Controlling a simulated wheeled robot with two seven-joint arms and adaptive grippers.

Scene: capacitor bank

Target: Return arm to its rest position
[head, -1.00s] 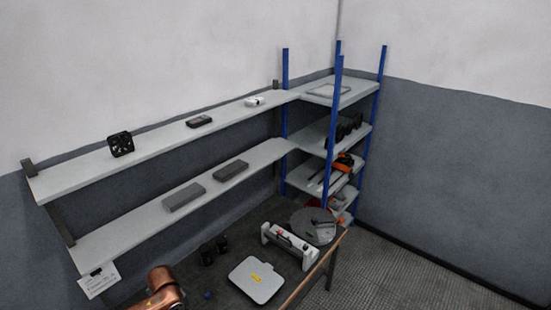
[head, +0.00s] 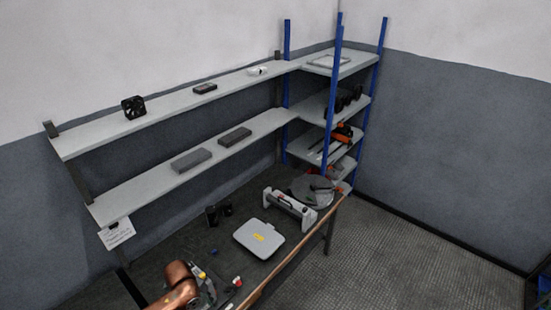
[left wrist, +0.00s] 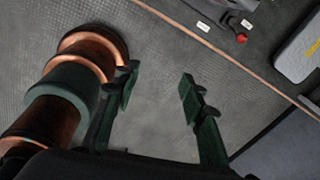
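My left gripper (left wrist: 158,78) shows in the left wrist view. Its two dark green fingers are apart with nothing between them, and bare floor lies behind. A copper and green arm section (left wrist: 85,75) stands to the left of the fingers in that view. In the head view a copper-coloured arm link (head: 180,285) of mine shows at the bottom left, over the near end of the bench. The fingers cannot be made out in the head view. My right gripper is in neither view.
The dark workbench (head: 185,255) has a wooden front edge (head: 290,260). On it are a grey case (head: 258,237), a white-ended device (head: 290,205) and a small red item (head: 237,281). Two wall shelves (head: 140,192) and a blue-posted rack (head: 332,100) stand behind. Floor (head: 400,255) at right is clear.

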